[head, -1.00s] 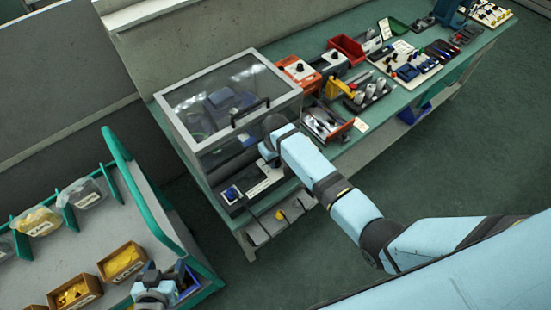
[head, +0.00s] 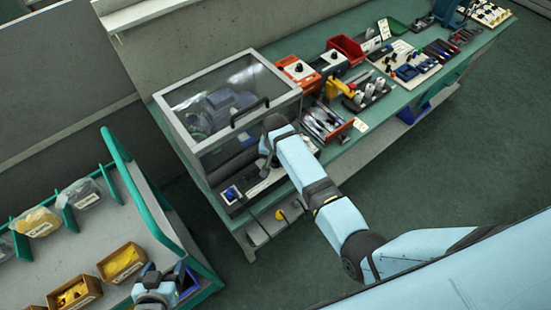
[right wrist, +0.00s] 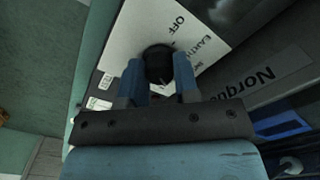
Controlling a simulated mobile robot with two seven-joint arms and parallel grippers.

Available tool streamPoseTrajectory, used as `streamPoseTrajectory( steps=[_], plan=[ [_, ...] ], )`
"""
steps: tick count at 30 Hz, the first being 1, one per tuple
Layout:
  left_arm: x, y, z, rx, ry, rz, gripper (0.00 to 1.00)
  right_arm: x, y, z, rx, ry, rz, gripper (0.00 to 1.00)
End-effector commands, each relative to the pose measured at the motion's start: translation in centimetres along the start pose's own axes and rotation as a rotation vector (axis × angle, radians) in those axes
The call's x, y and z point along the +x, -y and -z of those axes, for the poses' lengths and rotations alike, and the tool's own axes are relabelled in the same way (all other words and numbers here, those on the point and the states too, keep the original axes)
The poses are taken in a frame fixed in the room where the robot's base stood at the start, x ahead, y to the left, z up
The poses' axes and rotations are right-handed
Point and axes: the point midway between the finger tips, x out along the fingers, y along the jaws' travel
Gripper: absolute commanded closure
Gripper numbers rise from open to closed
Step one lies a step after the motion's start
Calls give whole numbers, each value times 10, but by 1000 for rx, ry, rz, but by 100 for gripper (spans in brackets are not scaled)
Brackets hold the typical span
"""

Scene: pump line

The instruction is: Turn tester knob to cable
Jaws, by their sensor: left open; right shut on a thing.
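The tester's round black knob (right wrist: 157,62) sits on a white label plate (right wrist: 196,27) in the right wrist view. The label reads OFF, EARTH and a further partly covered word. My right gripper (right wrist: 158,76) is shut on the knob, one blue finger on each side. Which mark the knob points at I cannot tell. In the head view my right gripper (head: 266,160) is at the front of the clear-covered cabinet and hides the knob; part of the white plate (head: 265,184) shows beside it. My left gripper (head: 155,285) is open over the trolley at lower left.
The clear-topped cabinet (head: 226,92) with its black handle stands close behind my right gripper. A blue knob (head: 231,193) is on the panel to the left. A tool tray (head: 325,122) lies to the right. Brown bins (head: 122,263) stand on the trolley by my left gripper.

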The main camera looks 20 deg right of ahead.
Motion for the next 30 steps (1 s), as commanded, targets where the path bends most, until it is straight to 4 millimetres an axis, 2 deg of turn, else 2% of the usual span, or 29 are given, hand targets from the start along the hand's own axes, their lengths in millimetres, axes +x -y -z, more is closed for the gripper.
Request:
streamPoseTrajectory(
  steps=[15,16,18,19,30],
  plan=[
    [0,0,1,0,-2,0,30,0,0,0,18,0,1,95],
    [0,0,1,0,-2,0,30,0,0,0,18,-1,1,64],
    [0,0,1,0,-2,0,30,0,0,0,17,0,1,48],
    [0,0,1,0,-2,0,30,0,0,0,17,0,1,46],
    [0,0,2,0,-4,0,30,-6,2,4,16,-1,1,46]
  ],
)
